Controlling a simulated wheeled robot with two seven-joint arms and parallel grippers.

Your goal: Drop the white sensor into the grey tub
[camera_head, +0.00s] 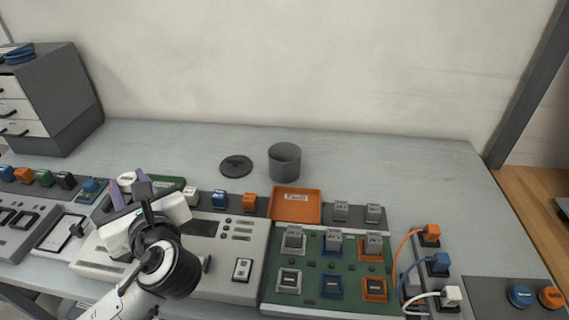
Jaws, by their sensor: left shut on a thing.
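The grey tub (284,167) is an open, dark grey round container standing upright at the back middle of the table. My left gripper (127,185) is at the left, over the row of small parts behind the panels. Its two purple-grey fingers are shut on a small round white piece, which looks like the white sensor (127,177). The gripper and sensor are left of the tub and apart from it. Their exact height above the table is hard to tell. My right gripper is not in view.
A dark round lid (236,164) lies left of the tub. An orange tray (296,206) lies in front of it. A green board (330,268) with several modules is nearer. A grey drawer cabinet (50,98) stands at back left. The back right tabletop is clear.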

